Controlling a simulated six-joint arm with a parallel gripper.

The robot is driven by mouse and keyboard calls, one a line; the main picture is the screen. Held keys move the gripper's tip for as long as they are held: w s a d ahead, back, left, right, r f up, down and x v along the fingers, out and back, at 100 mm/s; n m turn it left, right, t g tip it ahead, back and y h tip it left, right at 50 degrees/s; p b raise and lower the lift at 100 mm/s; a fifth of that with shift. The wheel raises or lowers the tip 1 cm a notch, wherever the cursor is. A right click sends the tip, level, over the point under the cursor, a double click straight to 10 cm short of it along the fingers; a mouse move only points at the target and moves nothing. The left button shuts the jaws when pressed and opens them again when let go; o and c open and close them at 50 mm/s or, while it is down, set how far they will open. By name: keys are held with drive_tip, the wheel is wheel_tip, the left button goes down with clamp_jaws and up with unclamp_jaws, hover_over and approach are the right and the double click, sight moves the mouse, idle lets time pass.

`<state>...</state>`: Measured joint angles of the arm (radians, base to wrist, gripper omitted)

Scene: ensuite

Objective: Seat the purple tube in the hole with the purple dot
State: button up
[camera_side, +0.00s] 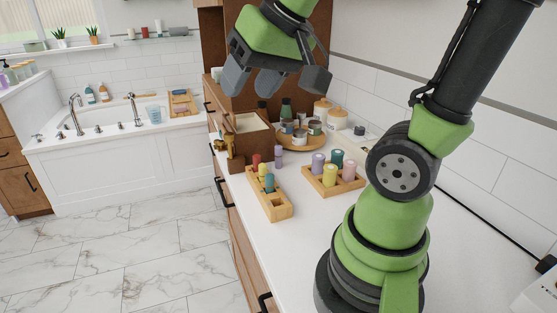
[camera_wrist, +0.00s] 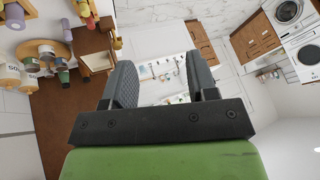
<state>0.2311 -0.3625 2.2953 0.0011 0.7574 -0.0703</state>
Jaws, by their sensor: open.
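A slim purple tube (camera_side: 278,158) stands upright just right of the far end of a long narrow wooden rack (camera_side: 275,208). The rack holds slim red (camera_side: 256,161), yellow (camera_side: 263,169) and teal (camera_side: 269,183) tubes; its near end has empty holes. No purple dot can be made out at this size. My gripper (camera_side: 252,84) is open and empty, high above the far end of the counter and well away from the rack. In the wrist view my gripper (camera_wrist: 163,80) points into the room with nothing between its fingers.
A wooden block (camera_side: 333,190) right of the rack holds several thicker cylinders, including a purple one (camera_side: 318,163). A brown wooden box (camera_side: 250,140) stands behind the rack. A round tray (camera_side: 300,143) with jars is further back. The white counter nearer me (camera_side: 285,255) is clear.

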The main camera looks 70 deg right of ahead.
drive_tip(key=w+d+f+m+g+h, duration=0.1)
drive_tip(key=w+d+f, duration=0.2)
drive_tip(key=w+d, duration=0.35)
drive_tip(key=m+g+h, duration=0.2)
approach(279, 147)
drive_tip(key=shift+x, duration=4.6)
clamp_jaws()
